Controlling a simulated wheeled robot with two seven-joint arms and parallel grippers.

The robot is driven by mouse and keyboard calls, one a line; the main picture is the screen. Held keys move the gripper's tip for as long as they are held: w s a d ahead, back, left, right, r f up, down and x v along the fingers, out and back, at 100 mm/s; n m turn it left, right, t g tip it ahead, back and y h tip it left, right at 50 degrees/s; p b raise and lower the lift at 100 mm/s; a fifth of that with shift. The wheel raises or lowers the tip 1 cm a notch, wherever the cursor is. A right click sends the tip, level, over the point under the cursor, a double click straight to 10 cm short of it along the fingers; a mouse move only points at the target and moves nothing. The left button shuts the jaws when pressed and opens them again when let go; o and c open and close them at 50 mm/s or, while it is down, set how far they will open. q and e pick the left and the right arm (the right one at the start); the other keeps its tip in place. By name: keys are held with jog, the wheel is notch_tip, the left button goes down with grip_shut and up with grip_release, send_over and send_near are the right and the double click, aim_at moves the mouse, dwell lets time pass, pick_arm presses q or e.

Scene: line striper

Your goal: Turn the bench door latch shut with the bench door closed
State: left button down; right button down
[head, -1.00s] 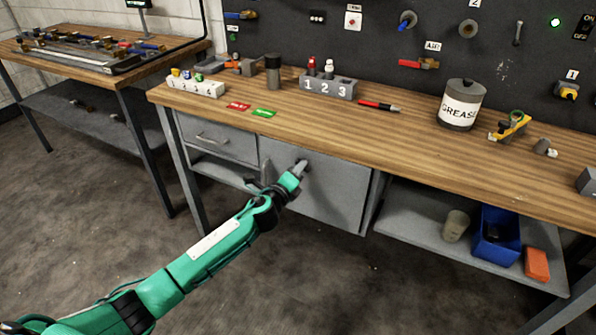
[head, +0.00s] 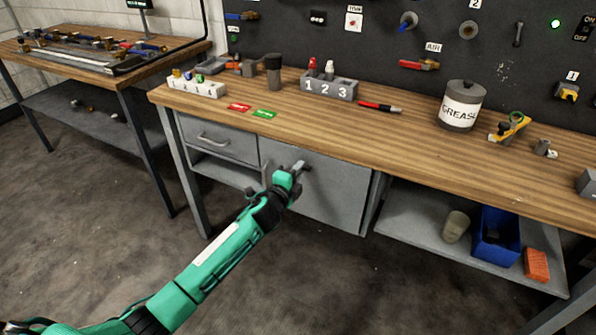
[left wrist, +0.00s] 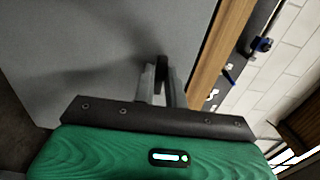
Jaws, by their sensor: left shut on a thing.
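The bench door (head: 335,195) is a flat grey panel under the wooden bench top, right of the drawer. It looks closed, flush with the bench front. The small dark bench door latch (head: 306,168) sits near the door's upper left. My left gripper (head: 300,167) reaches it from the front left and is shut on it. In the left wrist view, the two grey fingers (left wrist: 160,84) close around the dark latch (left wrist: 162,68), with the grey door (left wrist: 95,55) behind. The fingers hide much of the latch, so its exact angle is hard to tell. My right gripper is not in view.
A drawer (head: 215,137) and an open cubby are left of the door. An open lower shelf (head: 400,222) at right holds a blue bin (head: 495,240), a cup (head: 456,227) and an orange block (head: 537,264). The floor before the bench is clear.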

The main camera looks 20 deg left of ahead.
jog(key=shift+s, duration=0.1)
pick_arm(q)
jog(key=c, duration=1.4)
grip_release()
jog(key=shift+a, duration=0.1)
jog(key=shift+c, duration=0.2)
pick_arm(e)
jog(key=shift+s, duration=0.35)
pick_arm(q)
jog(key=s+a, duration=0.2)
jog(key=s, duration=1.1)
jog(key=shift+s+a, duration=0.15)
jog(key=shift+s, duration=0.15)
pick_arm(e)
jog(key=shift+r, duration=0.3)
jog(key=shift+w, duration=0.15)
